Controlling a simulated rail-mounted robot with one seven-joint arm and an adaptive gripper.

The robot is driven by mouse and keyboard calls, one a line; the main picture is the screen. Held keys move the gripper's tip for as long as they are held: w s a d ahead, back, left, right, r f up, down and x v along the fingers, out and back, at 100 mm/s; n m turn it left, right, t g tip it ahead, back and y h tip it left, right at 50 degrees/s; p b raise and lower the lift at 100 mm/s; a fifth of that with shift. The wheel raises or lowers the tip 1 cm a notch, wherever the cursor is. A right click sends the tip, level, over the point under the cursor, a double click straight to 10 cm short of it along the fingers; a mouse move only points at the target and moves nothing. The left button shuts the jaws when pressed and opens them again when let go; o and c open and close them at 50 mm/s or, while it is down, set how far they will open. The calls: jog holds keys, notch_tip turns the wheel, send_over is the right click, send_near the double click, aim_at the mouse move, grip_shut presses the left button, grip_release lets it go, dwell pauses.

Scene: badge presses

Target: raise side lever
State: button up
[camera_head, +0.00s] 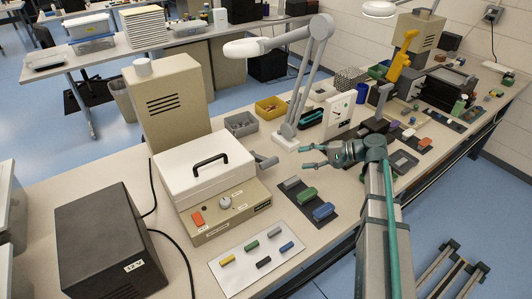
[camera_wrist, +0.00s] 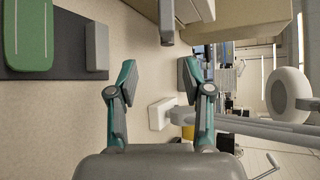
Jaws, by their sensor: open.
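The press (camera_head: 222,195) is a beige base with a white lid and a black handle on top. Its side lever (camera_head: 266,161) is a short grey arm sticking out from the right side of the press. In the wrist view the grey lever (camera_wrist: 166,22) shows at the top, ahead of the fingers. My gripper (camera_head: 306,157) is open and empty, to the right of the lever and apart from it. In the wrist view my gripper (camera_wrist: 158,80) has its teal fingers spread, with bare table between them.
A lamp base (camera_head: 286,141) stands close behind my gripper. A dark mat with green (camera_head: 306,195) and blue (camera_head: 323,211) blocks lies in front of it. A white card (camera_head: 257,262) with coloured pieces lies before the press. A black box (camera_head: 108,240) is at the left.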

aim_at(274, 162)
jog(key=a, duration=0.1)
jog(key=s+a, duration=0.1)
jog(key=a+n+g, duration=0.1)
jog(key=shift+s+r+y, duration=0.3)
jog(key=shift+r+y, duration=0.05)
jog(key=shift+y, duration=0.05)
jog(key=p+x, duration=0.2)
jog(key=x, duration=0.8)
jog(key=shift+a+f, duration=0.2)
grip_shut()
